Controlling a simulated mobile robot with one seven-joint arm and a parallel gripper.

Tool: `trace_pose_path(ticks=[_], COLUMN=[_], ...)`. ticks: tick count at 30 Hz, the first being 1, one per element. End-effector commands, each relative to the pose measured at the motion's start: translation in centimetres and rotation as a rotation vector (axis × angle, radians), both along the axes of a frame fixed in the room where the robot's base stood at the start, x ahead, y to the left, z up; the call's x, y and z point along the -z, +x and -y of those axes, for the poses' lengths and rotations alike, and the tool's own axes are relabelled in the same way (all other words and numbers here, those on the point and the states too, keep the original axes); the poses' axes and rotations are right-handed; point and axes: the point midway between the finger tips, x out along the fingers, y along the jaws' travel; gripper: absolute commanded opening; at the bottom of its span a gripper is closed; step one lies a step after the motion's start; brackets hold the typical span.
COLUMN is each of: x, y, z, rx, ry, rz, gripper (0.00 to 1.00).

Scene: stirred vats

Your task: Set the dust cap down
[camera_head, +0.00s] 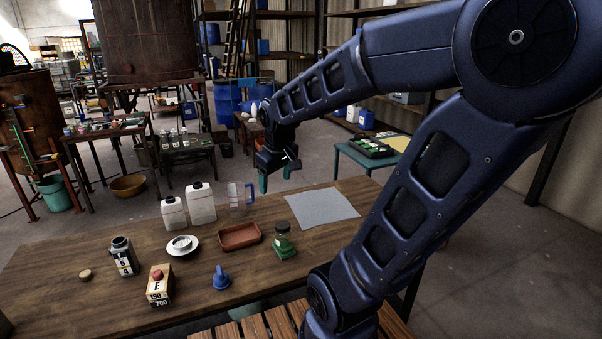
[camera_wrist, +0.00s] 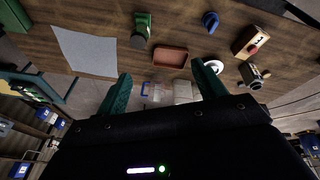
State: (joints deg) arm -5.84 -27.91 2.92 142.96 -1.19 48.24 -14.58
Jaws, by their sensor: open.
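My gripper (camera_head: 275,183) is raised behind the far edge of the wooden table, its teal fingers apart. In the wrist view my gripper (camera_wrist: 161,70) is open, with nothing between its fingers. I cannot tell for sure which thing is the dust cap. A red knob-like piece (camera_head: 157,275) sits on top of a box marked E (camera_head: 159,291). A white round piece (camera_head: 181,242) rests on a white saucer (camera_head: 193,251).
A teal side table (camera_head: 352,157) stands behind. The table's front left is clear.

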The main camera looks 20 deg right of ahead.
Motion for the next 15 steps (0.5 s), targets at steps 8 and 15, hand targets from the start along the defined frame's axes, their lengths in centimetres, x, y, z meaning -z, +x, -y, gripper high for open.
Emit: trace_pose_path(ticks=[8,15], x=[-3.3,-4.2], y=[-4.9,-7.2], z=[3.4,4.5], rx=[0.268,0.382], ry=[0.088,0.132], rz=[0.076,0.103], gripper=[0.70,0.70])
